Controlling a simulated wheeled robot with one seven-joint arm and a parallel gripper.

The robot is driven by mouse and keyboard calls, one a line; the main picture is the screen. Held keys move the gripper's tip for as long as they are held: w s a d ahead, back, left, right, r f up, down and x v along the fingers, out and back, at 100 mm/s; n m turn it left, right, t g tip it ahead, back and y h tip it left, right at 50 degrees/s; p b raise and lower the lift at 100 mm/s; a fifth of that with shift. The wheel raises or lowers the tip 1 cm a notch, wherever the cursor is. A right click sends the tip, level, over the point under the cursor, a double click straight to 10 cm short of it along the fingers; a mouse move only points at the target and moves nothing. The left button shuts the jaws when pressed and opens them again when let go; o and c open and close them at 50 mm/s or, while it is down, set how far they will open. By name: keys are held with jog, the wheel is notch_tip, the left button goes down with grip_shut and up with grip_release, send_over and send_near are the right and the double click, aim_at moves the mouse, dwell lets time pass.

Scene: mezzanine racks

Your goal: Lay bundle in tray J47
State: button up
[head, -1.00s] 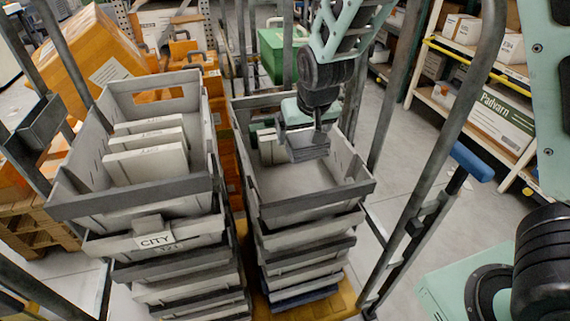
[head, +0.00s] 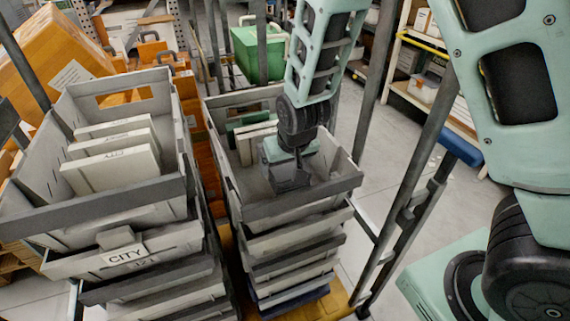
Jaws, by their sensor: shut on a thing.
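My gripper (head: 289,178) is inside the top grey tray (head: 300,207) of the right stack, low and close to its front wall. It is shut on the bundle, which I cannot tell apart from the dark fingers in this view. Pale bundles (head: 256,141) and a green one (head: 250,125) stand at the back of that tray, behind my gripper. No J47 label is readable on this stack.
Grey rack posts (head: 378,80) flank the right stack. A green case (head: 258,55) stands behind.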

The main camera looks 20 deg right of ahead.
jog(key=shift+f+b, duration=0.3)
jog(key=shift+f, duration=0.1)
jog(key=shift+f, duration=0.2)
jog(key=o, duration=0.9)
jog(key=p+v, duration=0.4)
jog(key=v, duration=0.9)
jog(key=s+a+r+n+g, duration=0.1)
jog(key=s+a+n, duration=0.1)
jog(key=s, duration=0.5)
jog(key=s+a+r+n+g, duration=0.2)
jog(key=s+n, duration=0.1)
jog(key=s, duration=0.4)
jog(key=s+a+r+n+g, duration=0.1)
jog(key=s+a+r+n, duration=0.1)
jog(key=s, duration=0.5)
jog(key=shift+s+a+r+n+y, duration=0.1)
jog(key=shift+a+n+y, duration=0.05)
jog(key=shift+n+y, duration=0.2)
